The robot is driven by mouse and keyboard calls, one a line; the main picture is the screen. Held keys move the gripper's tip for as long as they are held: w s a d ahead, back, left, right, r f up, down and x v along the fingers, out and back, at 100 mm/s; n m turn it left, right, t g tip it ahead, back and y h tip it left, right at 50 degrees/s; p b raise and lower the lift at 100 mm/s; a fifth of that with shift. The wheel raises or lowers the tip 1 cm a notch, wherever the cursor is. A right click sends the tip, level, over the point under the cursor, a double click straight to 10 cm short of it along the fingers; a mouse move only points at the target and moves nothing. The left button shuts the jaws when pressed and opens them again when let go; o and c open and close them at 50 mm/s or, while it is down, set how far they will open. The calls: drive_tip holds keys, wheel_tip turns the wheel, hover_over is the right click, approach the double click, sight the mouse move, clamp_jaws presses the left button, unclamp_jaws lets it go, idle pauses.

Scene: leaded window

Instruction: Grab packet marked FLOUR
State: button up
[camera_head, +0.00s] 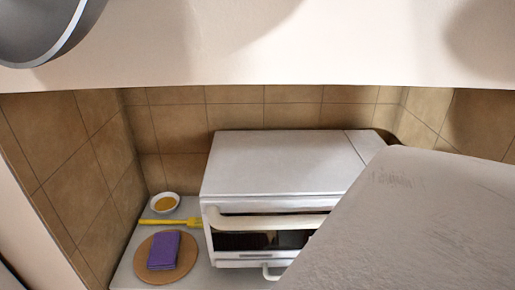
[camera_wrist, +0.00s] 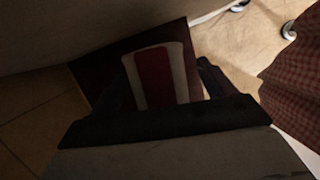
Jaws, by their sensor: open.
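No FLOUR lettering is readable in either view. In the head view, a small purple folded or flat item (camera_head: 163,250) lies on a round wooden board (camera_head: 184,271) at the lower left; I cannot tell whether it is a packet. In the wrist view, my gripper (camera_wrist: 163,76) is open, with its dark fingers either side of a cream and red striped shape (camera_wrist: 154,78). That shape lies against a dark panel beyond the fingers; I cannot tell what it is or whether it touches them. My gripper does not show in the head view.
A white oven-like appliance (camera_head: 275,165) with a front handle stands in a brown-tiled recess. A bowl of yellow contents (camera_head: 165,203) and a yellow utensil (camera_head: 170,222) lie left of it. A large pale surface covers the lower right. A checked cloth (camera_wrist: 296,95) shows in the wrist view.

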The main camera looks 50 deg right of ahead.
drive_tip(key=shift+f, duration=0.1)
drive_tip(key=shift+c, duration=0.4)
drive_tip(key=c, duration=1.2)
drive_tip(key=shift+c, duration=0.7)
